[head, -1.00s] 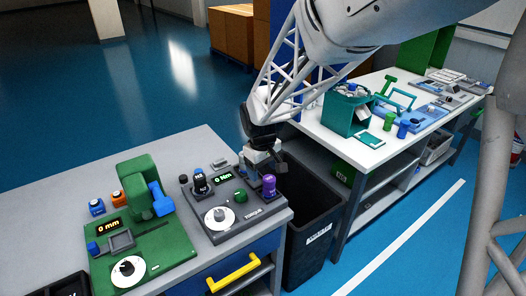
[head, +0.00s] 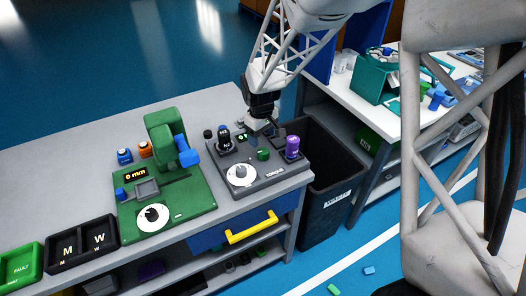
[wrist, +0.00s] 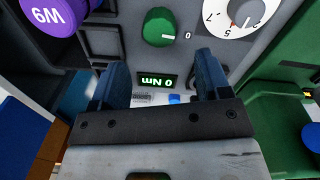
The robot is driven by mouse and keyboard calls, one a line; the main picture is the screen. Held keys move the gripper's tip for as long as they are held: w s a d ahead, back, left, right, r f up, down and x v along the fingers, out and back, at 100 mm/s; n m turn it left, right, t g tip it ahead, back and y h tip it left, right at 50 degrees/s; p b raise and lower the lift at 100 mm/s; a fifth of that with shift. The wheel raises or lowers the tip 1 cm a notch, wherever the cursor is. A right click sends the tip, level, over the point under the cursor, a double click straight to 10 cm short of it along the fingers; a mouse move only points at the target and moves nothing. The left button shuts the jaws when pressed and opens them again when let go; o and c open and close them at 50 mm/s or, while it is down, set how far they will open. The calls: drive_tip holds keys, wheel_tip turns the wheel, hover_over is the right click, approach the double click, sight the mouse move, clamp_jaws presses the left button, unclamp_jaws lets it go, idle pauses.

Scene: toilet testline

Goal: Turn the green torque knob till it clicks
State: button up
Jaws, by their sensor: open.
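The green torque knob (head: 263,155) is a small round knob on the dark grey torque station (head: 285,178). It also shows in the wrist view (wrist: 158,27), with a white mark pointing at a "0". My gripper (head: 264,127) is over the back of the station, behind the knob. In the wrist view my gripper (wrist: 162,62) is open and empty, its two blue fingers apart. The knob lies beyond the fingertips, roughly centred between them, apparently untouched. The lit display (wrist: 157,82) reads "0 Nm". The white dial (head: 240,175) stands left of the knob.
A purple weight (head: 292,147) marked "W9" or "6W" stands right of the knob. A dark-capped post (head: 224,138) stands at its left. A green gauge station (head: 175,205) is further left. A dark bin (head: 335,170) stands beside the bench.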

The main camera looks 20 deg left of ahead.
sight(263, 151)
drive_tip(key=shift+w+f, duration=0.1)
drive_tip(key=shift+f, duration=3.75)
drive_tip(key=c, duration=0.9)
